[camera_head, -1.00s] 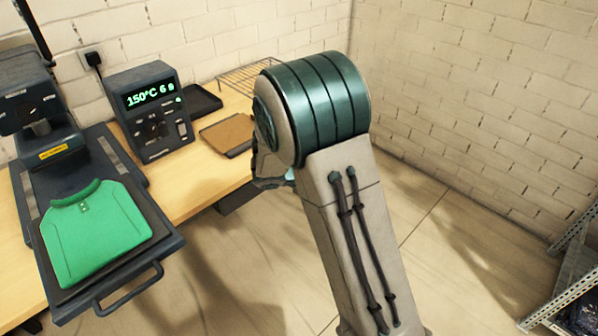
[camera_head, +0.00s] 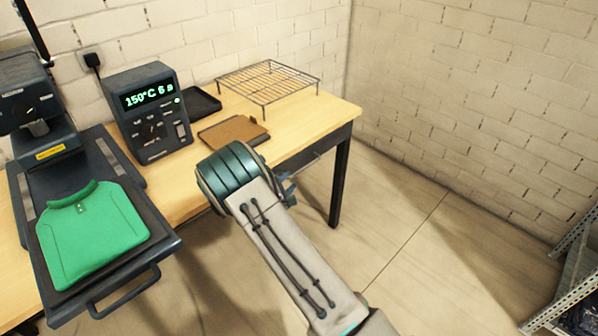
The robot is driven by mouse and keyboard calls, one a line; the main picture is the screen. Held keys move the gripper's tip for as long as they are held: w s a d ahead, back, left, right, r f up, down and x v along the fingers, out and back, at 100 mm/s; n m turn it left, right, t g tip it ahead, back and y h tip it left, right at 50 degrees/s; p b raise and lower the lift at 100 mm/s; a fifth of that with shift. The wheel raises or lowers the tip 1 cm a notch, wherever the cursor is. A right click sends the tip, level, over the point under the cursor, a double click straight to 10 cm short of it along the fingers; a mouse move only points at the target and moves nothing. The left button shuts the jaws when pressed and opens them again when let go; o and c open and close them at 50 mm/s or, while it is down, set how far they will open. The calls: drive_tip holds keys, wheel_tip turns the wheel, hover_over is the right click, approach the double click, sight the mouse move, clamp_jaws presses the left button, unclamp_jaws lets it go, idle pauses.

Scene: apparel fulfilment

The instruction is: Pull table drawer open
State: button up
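The table (camera_head: 325,115) has a light wooden top and a dark frame and leg. My arm reaches from the bottom of the head view to the table's front edge, and its rounded green joint covers part of the space below that edge. Only a small dark bluish part of my gripper (camera_head: 288,188) shows past the joint, below the table's front edge. Its fingertips are hidden, so I cannot tell whether it is open or shut or touches anything. I cannot clearly make out the drawer front or its handle.
A heat press (camera_head: 165,235) with a green shirt (camera_head: 92,235) juts out over the front edge at left. A control box (camera_head: 150,115), dark tray (camera_head: 203,101), brown board (camera_head: 233,131) and wire rack (camera_head: 268,82) stand on the table.

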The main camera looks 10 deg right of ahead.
sight(297, 174)
drive_tip(key=x, duration=0.8)
drive_tip(key=shift+w+d+f+p, duration=0.1)
drive_tip(key=shift+w+f+p, duration=0.05)
drive_tip(key=shift+w+p, duration=0.15)
drive_tip(key=shift+s, duration=0.1)
clamp_jaws()
